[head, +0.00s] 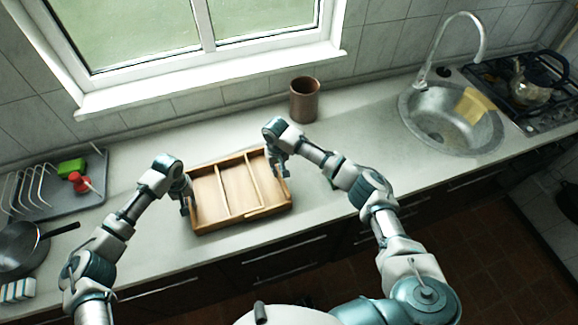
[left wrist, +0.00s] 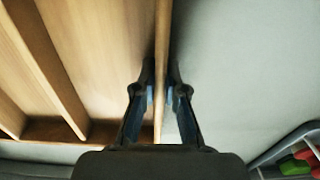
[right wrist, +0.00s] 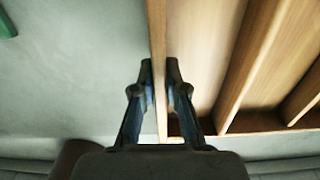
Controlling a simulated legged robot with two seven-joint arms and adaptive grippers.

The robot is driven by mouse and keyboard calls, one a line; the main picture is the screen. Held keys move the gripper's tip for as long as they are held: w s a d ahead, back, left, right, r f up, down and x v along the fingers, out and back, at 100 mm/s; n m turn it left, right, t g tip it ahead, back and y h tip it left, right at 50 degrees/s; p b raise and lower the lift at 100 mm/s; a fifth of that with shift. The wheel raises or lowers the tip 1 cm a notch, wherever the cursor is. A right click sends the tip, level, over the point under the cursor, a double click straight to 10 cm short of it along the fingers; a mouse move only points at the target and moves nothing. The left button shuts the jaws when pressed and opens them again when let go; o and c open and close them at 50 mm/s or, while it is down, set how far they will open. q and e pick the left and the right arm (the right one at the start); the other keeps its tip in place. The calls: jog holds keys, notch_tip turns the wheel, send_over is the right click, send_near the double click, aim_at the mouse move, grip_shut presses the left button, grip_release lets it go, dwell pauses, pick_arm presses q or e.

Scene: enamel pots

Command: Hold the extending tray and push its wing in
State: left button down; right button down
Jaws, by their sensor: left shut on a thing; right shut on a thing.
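The extending tray (head: 238,190) is a light wooden box with dividers, lying on the counter below the window. My left gripper (head: 188,200) is shut on the tray's left side wall. In the left wrist view that thin wall (left wrist: 161,60) runs between the two fingers (left wrist: 161,88). My right gripper (head: 283,170) is at the tray's right end. In the right wrist view its fingers (right wrist: 160,85) are shut on the thin right wall (right wrist: 157,40). The head view does not show clearly where the wing ends and the main tray begins.
A brown cup (head: 304,100) stands behind the tray to the right. A dish rack (head: 50,190) with a green sponge (head: 72,167) and a red bottle (head: 79,183) is at the left, near a pan (head: 18,250). The sink (head: 440,118) is far right. Counter in front of the tray is clear.

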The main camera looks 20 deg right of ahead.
aim_at(268, 180)
jog(key=a, duration=0.4)
jog(key=c, duration=1.2)
grip_release()
notch_tip(268, 180, up, 12)
